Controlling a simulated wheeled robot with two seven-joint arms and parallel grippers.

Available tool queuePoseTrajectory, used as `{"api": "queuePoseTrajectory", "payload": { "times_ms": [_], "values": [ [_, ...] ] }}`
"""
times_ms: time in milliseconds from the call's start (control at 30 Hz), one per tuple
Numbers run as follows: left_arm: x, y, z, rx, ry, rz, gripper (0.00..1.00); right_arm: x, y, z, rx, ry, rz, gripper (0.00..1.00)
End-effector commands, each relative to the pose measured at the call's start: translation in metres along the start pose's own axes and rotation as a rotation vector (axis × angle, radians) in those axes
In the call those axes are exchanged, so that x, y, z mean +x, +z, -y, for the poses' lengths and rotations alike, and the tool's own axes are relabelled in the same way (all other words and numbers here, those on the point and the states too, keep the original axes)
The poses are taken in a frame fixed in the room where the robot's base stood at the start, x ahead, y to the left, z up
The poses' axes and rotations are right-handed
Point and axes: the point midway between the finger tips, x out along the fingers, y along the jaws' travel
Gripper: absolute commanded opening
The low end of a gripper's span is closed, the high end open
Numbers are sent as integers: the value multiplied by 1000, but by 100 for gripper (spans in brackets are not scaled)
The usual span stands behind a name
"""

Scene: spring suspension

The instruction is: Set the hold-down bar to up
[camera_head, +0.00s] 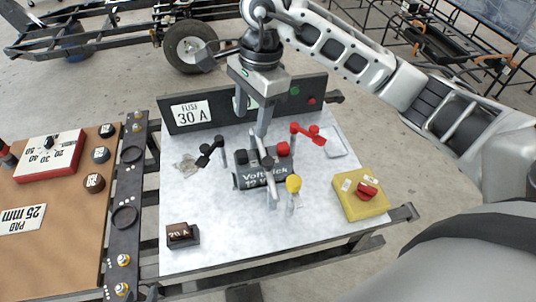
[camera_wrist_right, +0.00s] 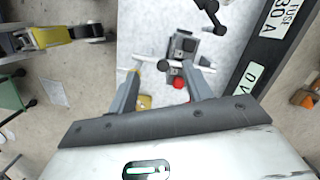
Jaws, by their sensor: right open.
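The battery (camera_head: 246,180), dark grey and marked "Voltbrick", stands on the pale bench top; it also shows in the wrist view (camera_wrist_right: 184,46). A light grey hold-down bar (camera_head: 271,192) spans across its top, running front to back, and shows in the wrist view as a pale strip (camera_wrist_right: 207,69). A yellow knob (camera_head: 293,183) sits on a post by the bar's near end. My right gripper (camera_head: 254,122) is open above the battery's far side, fingers pointing down; in the wrist view its fingertips (camera_wrist_right: 162,68) are spread over the bar. Contact cannot be told. My left gripper is not in view.
A dark panel with a fuse label (camera_head: 192,112) rises behind. A yellow box with a red knob (camera_head: 361,198) is at right, a 20 A block (camera_head: 181,235) at front left. The bench front is mostly clear.

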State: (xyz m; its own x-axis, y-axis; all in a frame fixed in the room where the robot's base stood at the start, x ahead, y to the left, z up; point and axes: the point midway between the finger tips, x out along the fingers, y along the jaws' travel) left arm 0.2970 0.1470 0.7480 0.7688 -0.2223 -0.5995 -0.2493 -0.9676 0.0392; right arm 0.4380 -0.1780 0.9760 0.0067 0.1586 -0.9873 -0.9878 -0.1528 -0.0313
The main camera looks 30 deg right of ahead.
Motion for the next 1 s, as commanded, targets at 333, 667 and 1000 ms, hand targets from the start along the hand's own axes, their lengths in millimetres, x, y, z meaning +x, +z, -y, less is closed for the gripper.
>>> {"api": "queuePoseTrajectory", "payload": {
  "times_ms": [333, 667, 1000],
  "values": [
    [2, 2, 0, -1, 0, -1, 36, 12, -38, -3, 17, 37, -158, 50],
    [-1, -7, 0, 0, -1, -9, 36, 80, -48, -6, 19, 37, -156, 50],
    [-1, -9, 1, 0, -4, -12, 36, 134, -56, -6, 17, 32, -155, 50]
  ]
}}
